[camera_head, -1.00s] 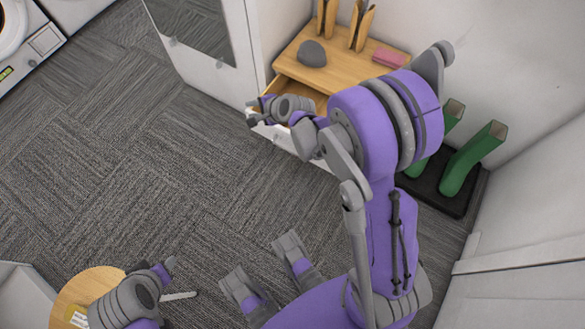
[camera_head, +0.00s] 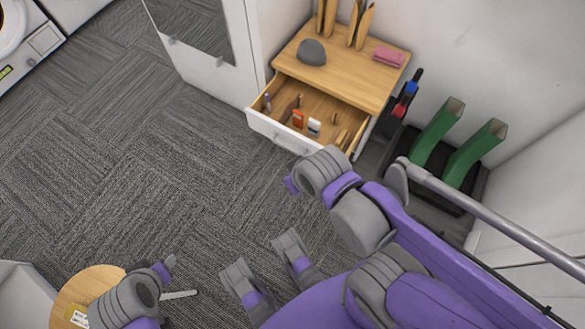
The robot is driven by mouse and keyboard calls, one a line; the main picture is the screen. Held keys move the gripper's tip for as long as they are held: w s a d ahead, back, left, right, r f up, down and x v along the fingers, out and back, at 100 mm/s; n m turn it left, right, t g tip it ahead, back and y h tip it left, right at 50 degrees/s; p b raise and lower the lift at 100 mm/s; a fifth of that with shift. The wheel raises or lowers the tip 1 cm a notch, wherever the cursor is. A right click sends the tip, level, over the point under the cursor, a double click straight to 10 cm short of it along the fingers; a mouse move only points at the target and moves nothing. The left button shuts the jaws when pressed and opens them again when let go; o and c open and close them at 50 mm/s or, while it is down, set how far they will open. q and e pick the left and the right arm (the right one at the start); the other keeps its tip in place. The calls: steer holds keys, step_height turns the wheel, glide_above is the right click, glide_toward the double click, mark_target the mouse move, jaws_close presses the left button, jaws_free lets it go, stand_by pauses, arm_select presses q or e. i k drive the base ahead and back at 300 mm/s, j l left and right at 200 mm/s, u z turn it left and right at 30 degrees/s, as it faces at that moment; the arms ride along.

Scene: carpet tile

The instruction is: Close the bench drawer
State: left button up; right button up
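The wooden bench (camera_head: 345,75) stands against the wall at the top. Its drawer (camera_head: 283,138), with a white front and a handle, is pulled well out. Several small items lie in it, including an orange-red one (camera_head: 298,118) and a white and blue one (camera_head: 314,126). My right gripper (camera_head: 291,185) is in front of and below the drawer's front, apart from it; its fingers are mostly hidden behind the wrist. My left gripper (camera_head: 172,268) is at the lower left, by a round wooden top, far from the drawer; its finger opening is unclear.
A grey dome (camera_head: 312,52) and a pink cloth (camera_head: 388,58) lie on the bench top. A mirrored white door (camera_head: 205,75) is left. The round wooden top (camera_head: 75,292) is lower left. Carpet between is clear.

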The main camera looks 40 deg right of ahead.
mark_target(334, 115)
steer(key=z, duration=1.25)
